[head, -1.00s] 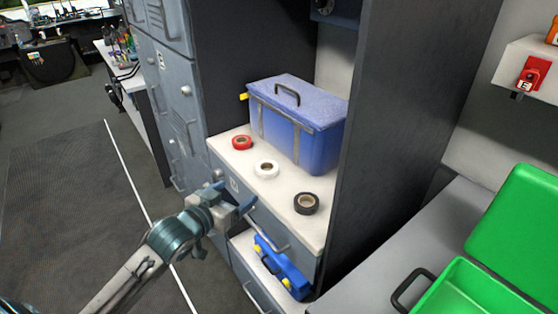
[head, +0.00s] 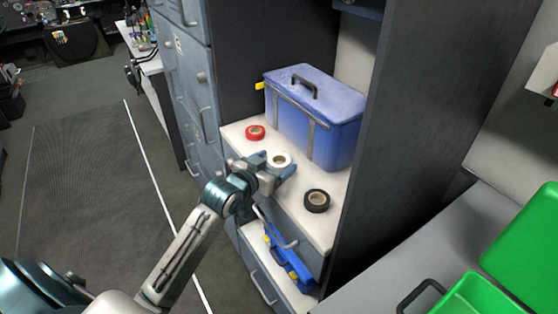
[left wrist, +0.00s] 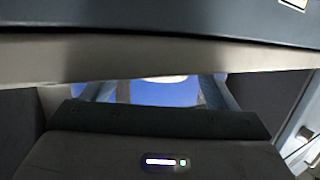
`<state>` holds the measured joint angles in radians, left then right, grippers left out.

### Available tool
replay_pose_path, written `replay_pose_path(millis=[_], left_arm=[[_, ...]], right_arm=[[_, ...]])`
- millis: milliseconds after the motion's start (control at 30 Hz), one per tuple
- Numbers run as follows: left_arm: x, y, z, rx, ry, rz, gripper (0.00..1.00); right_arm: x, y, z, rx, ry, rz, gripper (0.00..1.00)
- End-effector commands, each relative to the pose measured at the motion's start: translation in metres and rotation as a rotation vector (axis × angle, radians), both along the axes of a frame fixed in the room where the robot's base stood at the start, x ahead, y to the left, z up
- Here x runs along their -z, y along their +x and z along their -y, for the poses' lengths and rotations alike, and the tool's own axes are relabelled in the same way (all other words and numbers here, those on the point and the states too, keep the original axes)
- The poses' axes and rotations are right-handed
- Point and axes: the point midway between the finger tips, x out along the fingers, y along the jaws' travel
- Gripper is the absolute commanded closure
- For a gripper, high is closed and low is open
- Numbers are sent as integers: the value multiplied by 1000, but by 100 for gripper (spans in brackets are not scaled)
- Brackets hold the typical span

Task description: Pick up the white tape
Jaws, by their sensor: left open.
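The white tape (head: 279,159) lies flat on the pale counter (head: 237,134), between a red tape (head: 255,132) and a black tape (head: 317,200). My left gripper (head: 277,166) is open at the counter's front edge, right beside the white tape, with its fingers pointing toward it. The fingers hide the tape's near side, and I cannot tell whether they touch it. In the left wrist view, a sliver of the white tape (left wrist: 164,79) shows between the fingers, with blue behind it. My right gripper is not in view.
A blue lidded box (head: 314,115) stands behind the tapes. A dark partition (head: 402,130) rises to the right. A green container (head: 480,295) stands at the lower right.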

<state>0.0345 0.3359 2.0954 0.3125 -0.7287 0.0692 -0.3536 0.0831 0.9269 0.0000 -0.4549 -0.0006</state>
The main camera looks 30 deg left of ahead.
Motion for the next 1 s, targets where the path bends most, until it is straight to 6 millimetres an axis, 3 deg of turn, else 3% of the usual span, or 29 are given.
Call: replay_pose_path(millis=[167,433,667,1000], left_arm=[[3,21,3,0,-2,1,20],[5,23,4,0,0,0,20],[4,23,4,0,0,0,65],[3,23,4,0,1,1,67]], right_arm=[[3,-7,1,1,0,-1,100],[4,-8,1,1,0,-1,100],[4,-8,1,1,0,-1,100],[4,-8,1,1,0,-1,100]])
